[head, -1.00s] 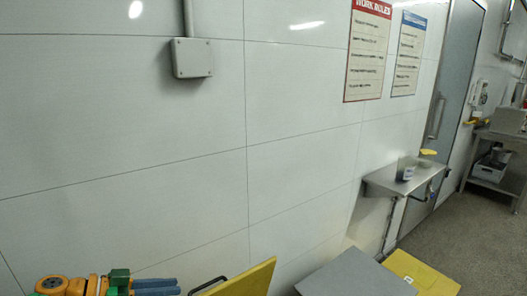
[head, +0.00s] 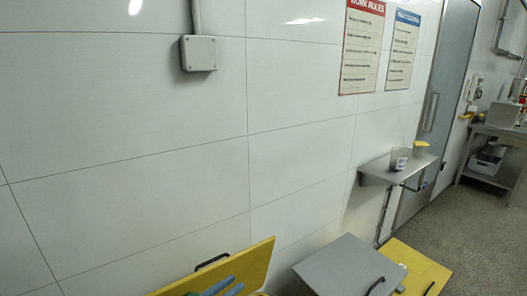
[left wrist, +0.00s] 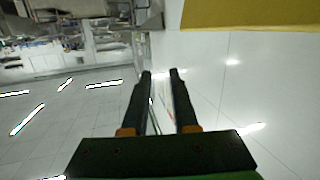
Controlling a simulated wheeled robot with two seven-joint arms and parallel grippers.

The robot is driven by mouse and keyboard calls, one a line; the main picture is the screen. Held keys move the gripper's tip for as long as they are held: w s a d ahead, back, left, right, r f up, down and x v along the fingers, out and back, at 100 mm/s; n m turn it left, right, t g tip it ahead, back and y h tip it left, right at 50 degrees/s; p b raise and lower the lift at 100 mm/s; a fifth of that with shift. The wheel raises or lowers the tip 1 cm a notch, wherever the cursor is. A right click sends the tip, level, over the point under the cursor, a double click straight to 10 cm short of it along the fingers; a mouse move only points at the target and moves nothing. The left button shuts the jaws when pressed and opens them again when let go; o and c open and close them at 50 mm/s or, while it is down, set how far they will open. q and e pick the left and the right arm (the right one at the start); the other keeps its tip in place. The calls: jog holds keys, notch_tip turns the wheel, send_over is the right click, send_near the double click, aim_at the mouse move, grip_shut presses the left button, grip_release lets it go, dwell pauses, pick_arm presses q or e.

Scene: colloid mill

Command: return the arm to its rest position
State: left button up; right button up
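My left gripper (head: 227,287) shows only as blue-grey fingers at the bottom edge of the head view, in front of the yellow lid; the rest of that arm is cut off there. In the left wrist view my left gripper (left wrist: 160,74) has its two dark fingers apart with nothing between them, so it is open and empty. A pale wall and a tiled surface lie beyond the fingertips. My right gripper is in neither view.
A raised yellow lid (head: 250,262) with a black handle is close to the left fingers. A grey lid (head: 340,262) and another yellow lid (head: 418,268) lie to the right. A wall shelf (head: 376,172) holds small containers. The white wall (head: 120,120) fills the left.

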pick_arm(q)
jog(key=s+a+f+n+g+y, duration=0.2)
jog(key=s+a+f+g+y, duration=0.15)
jog(key=s, duration=0.55)
jog(key=s+a+f+n+g+y, duration=0.2)
jog(key=s+f+g+y, duration=0.15)
jog(key=s, duration=0.65)
jog(key=s+a+f+n+g+y, duration=0.2)
jog(key=s+a+f+y, duration=0.15)
jog(key=s, duration=0.55)
notch_tip(320, 180, down, 21)
jog(key=s+g+b, duration=0.1)
jog(key=b, duration=0.4)
jog(key=s+a+f+g+b, duration=0.1)
jog(key=s+f+b, duration=0.4)
jog(key=s+f, duration=0.8)
notch_tip(320, 180, down, 3)
jog(key=shift+a+f+m+g, duration=0.2)
jog(key=shift+a+m+g, duration=0.1)
jog(key=shift+a, duration=0.05)
